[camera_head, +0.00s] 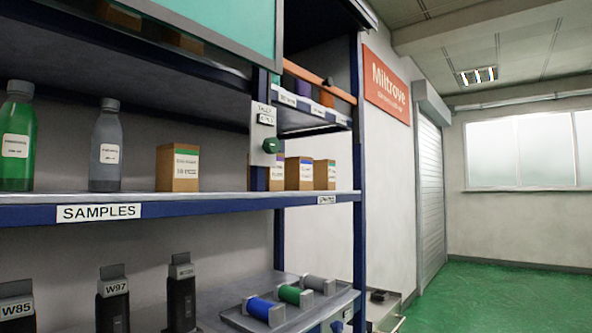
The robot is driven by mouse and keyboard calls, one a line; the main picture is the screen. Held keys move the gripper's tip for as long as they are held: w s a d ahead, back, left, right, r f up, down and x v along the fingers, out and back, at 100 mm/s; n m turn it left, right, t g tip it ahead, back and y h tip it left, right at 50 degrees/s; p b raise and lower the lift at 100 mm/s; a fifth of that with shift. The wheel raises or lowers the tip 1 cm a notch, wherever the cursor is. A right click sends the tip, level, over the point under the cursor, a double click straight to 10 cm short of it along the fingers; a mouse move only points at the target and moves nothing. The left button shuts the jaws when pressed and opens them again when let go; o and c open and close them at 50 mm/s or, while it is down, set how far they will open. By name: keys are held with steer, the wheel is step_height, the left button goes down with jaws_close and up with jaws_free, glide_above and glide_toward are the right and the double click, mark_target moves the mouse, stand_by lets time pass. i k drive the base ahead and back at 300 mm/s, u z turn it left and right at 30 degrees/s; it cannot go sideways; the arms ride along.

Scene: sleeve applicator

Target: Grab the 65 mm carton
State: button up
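A brown carton (178,168) with a green-topped label stands alone on the shelf marked SAMPLES. The print on the labels is too small to read, so I cannot tell which carton is 65 mm. My gripper is not in view.
A green bottle (18,136) and a grey bottle (106,146) stand left of the lone carton. Black devices and a tray (242,318) with coloured rolls are on the lower shelf. A blue post (260,130) stands in front. Green floor (500,300) at right is clear.

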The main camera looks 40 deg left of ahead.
mark_target(298, 169)
steer(key=z, duration=0.85)
steer(key=i, duration=0.8)
steer(key=u, duration=2.85)
